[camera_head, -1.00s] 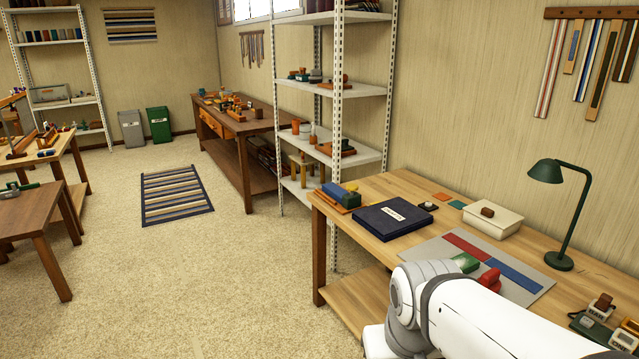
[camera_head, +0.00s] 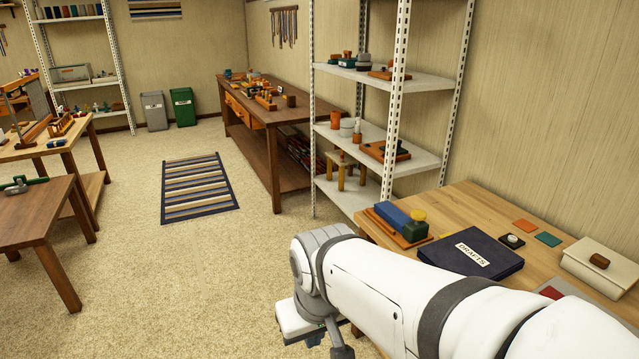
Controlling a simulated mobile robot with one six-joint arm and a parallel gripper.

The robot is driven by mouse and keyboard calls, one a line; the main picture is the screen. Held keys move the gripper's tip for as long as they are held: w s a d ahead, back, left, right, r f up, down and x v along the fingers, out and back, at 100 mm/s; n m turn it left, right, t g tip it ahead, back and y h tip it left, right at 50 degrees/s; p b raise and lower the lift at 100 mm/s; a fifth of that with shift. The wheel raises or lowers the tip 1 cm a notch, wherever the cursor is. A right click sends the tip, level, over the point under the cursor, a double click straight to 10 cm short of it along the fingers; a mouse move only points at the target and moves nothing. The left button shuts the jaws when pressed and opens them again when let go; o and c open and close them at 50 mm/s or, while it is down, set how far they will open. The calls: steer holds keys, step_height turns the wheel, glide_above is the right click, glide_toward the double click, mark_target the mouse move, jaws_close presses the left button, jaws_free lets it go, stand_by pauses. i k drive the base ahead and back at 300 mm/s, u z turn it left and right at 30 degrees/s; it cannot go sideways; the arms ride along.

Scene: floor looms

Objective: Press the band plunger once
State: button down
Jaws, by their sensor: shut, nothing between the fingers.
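No part in this view can be made out as the band plunger. My white arm crosses the lower right of the picture, over the front of the light wooden bench (camera_head: 487,205). Its grey-ringed joint is in front of the bench's left end. The arm bends down there toward the lower edge. My gripper's fingertips do not show. My arm hides the near part of the bench.
On the bench are a dark blue DRAFTS box (camera_head: 465,262), a blue block with a green, yellow-topped end (camera_head: 400,218), a small black-and-white round item (camera_head: 512,241) and a cream box (camera_head: 600,265). A metal shelf (camera_head: 385,80) stands behind. The carpet (camera_head: 200,290) at left is open.

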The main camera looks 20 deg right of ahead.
mark_target(418, 214)
steer(key=z, duration=0.35)
steer(key=i, duration=1.15)
steer(key=z, duration=0.75)
steer(key=k, duration=0.9)
steer(key=z, duration=0.15)
steer(key=i, duration=0.95)
steer(key=u, duration=0.05)
